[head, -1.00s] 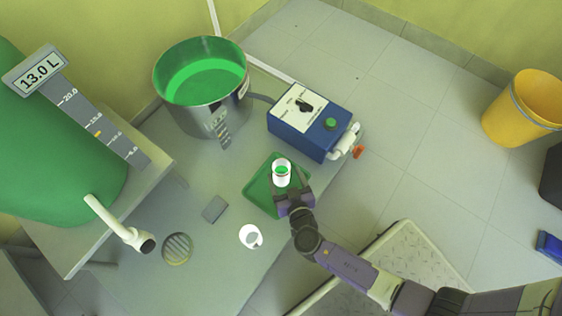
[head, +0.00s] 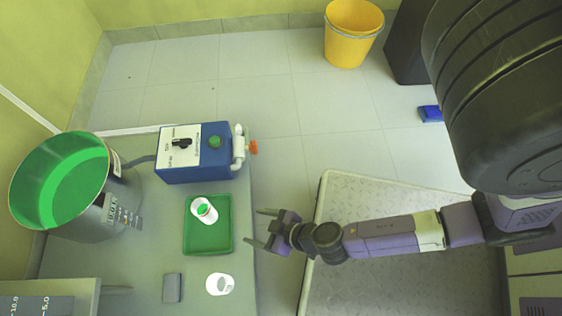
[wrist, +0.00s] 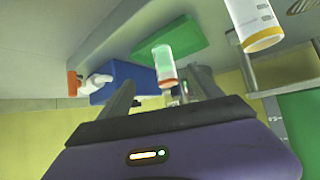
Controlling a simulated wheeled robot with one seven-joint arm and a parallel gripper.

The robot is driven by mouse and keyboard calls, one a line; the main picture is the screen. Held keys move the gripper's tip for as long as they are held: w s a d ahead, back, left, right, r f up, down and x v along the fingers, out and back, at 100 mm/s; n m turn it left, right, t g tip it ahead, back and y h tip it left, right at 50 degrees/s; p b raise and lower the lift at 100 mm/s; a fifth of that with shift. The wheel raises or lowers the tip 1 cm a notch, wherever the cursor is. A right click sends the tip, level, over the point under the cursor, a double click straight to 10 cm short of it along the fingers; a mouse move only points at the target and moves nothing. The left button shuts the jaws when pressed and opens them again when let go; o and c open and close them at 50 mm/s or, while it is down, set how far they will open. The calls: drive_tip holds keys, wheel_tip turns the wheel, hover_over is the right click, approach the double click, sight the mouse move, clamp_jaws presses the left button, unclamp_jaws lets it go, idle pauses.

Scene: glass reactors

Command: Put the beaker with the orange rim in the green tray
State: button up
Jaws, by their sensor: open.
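In the wrist view, where the scene is upside down, this second beaker (wrist: 250,18) shows a yellow-orange rim. My gripper (head: 260,227) is open and empty, just right of the tray and apart from both beakers.
A blue pump box (head: 195,160) with an orange-red valve knob stands behind the tray. A steel pot (head: 75,190) with green inside stands left. A small grey block (head: 172,288) lies beside the second beaker. A tread plate (head: 390,270) is at right.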

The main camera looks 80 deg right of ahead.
drive_tip(key=s+r+n+t, duration=0.1)
drive_tip(key=s+r+t, duration=0.1)
drive_tip(key=r, duration=1.3)
drive_tip(key=s+r+n+t+y, duration=0.1)
drive_tip(key=s+r, duration=0.4)
drive_tip(key=r, duration=1)
drive_tip(key=shift+r+t+y, duration=0.2)
drive_tip(key=shift+t+y, duration=0.1)
drive_tip(key=shift+t, duration=0.6)
wheel_tip(320, 180, up, 36)
drive_tip(key=p, duration=3.5)
drive_tip(key=shift+f+p, duration=0.15)
drive_tip(key=shift+p, duration=0.25)
